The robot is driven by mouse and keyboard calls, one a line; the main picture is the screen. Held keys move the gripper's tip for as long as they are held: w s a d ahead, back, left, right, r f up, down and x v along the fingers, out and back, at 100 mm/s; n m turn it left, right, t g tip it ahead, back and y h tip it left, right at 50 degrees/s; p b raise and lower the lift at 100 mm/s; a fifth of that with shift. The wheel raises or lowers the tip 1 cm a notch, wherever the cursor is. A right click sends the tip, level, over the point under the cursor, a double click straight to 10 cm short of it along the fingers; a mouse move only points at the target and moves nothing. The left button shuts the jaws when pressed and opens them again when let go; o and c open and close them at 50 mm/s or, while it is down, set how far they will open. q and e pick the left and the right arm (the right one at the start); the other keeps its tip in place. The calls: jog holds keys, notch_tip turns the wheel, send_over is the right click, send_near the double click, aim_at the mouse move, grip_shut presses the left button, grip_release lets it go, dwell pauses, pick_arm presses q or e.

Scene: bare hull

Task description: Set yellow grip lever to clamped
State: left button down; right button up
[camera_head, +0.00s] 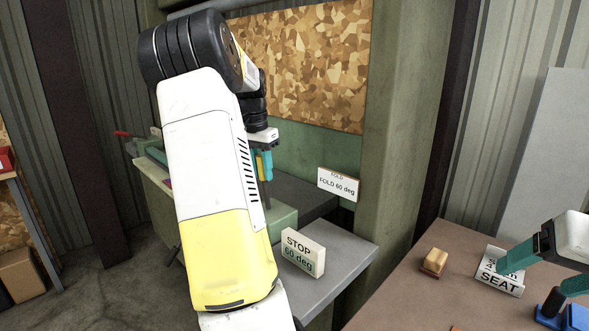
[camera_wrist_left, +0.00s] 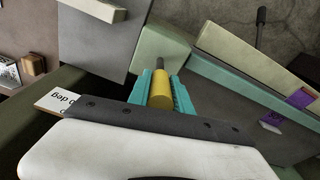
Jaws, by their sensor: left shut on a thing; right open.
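The yellow grip lever (camera_wrist_left: 161,92) is a short yellow cylinder on a dark rod, in the middle of the left wrist view. My left gripper (camera_wrist_left: 161,88) is shut on it, one teal finger on each side. In the head view the yellow grip (camera_head: 259,168) shows only as a small strip beside the teal fingers of my left gripper (camera_head: 264,164), and my left arm hides much of the machine. My right gripper (camera_head: 546,271) is open at the lower right, above a brown table by a white "SEAT" block (camera_head: 499,271).
A "STOP 60 deg" block (camera_head: 303,252) stands on the grey plate (camera_head: 345,255). A "FOLD 60 deg" sign (camera_head: 338,184) is on the green frame behind. A small wooden block (camera_head: 434,262) sits on the brown table (camera_head: 415,300). A red-tipped handle (camera_head: 122,134) sticks out at left.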

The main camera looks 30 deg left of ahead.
pick_arm(q)
jog(key=s+a+f+t+h, duration=0.3)
jog(key=s+f+t, duration=0.5)
jog(key=s+t, duration=0.2)
jog(key=shift+s+f+t, duration=0.2)
jog(key=shift+s+t, duration=0.1)
jog(key=shift+t, duration=0.4)
jog(key=c, duration=1.2)
grip_release()
jog(key=shift+o, duration=0.2)
jog(key=v, duration=0.7)
jog(key=shift+s+a, duration=0.25)
jog(key=shift+s, duration=0.1)
